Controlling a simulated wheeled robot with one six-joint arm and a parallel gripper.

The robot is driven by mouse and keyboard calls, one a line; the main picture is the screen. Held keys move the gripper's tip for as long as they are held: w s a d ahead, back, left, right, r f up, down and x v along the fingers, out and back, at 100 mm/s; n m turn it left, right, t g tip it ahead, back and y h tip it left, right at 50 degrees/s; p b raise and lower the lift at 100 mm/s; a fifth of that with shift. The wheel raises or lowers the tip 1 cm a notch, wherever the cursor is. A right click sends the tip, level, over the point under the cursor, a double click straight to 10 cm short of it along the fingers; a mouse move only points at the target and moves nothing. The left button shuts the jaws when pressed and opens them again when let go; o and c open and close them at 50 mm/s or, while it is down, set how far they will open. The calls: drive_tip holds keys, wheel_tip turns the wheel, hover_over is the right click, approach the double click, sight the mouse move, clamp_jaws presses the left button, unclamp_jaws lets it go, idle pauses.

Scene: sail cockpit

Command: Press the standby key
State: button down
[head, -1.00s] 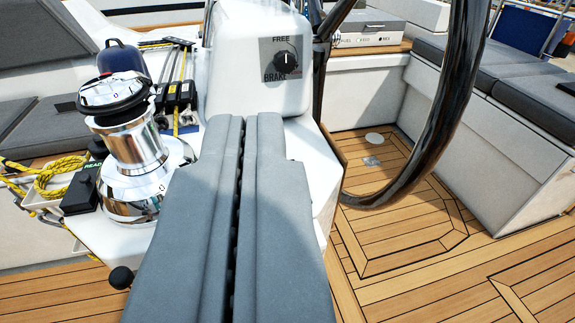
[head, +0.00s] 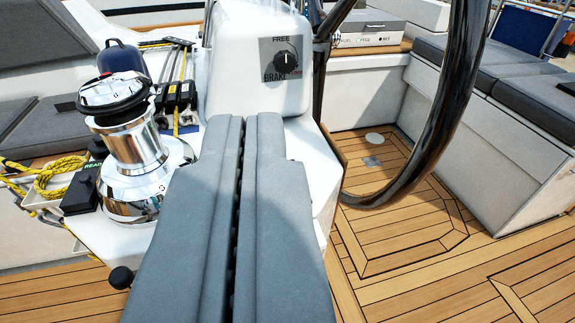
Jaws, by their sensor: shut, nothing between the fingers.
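My gripper (head: 246,122) fills the lower middle of the view. Its two long grey fingers lie side by side with only a thin dark seam between them, shut and empty. Their tips point at the white pedestal (head: 228,75), below a knob (head: 286,59) marked FREE and BRAKE. I cannot make out a key labelled standby. The fingers hide part of the pedestal's lower front and the surface under them.
A chrome winch (head: 135,150) stands left of my gripper. Beside it are a small black box (head: 80,192) marked READY and a yellow rope (head: 58,172). A dark steering wheel rim (head: 447,110) curves down on the right. The teak floor (head: 440,270) at right is clear.

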drive_tip(key=shift+w, duration=0.1)
idle(0.3)
drive_tip(key=w+d+f+n+g, duration=0.15)
drive_tip(key=w+f, duration=0.25)
drive_tip(key=w, duration=0.7)
drive_tip(key=w+f+n+g, duration=0.2)
drive_tip(key=w+f+g, duration=0.15)
drive_tip(key=w, duration=0.75)
drive_tip(key=w+d+f+n+g, duration=0.1)
drive_tip(key=w+f+n, duration=0.1)
drive_tip(key=w+f, duration=0.7)
drive_tip(key=w+d+f+n+g+h, duration=0.1)
drive_tip(key=w+d+f+n+g, duration=0.1)
drive_tip(key=w+f, duration=0.6)
drive_tip(key=shift+w+f, duration=0.4)
drive_tip(key=shift+w, duration=0.4)
drive_tip(key=shift+d, duration=0.1)
drive_tip(key=shift+f, duration=4.4)
drive_tip(key=shift+f, duration=0.2)
drive_tip(key=shift+f, duration=0.2)
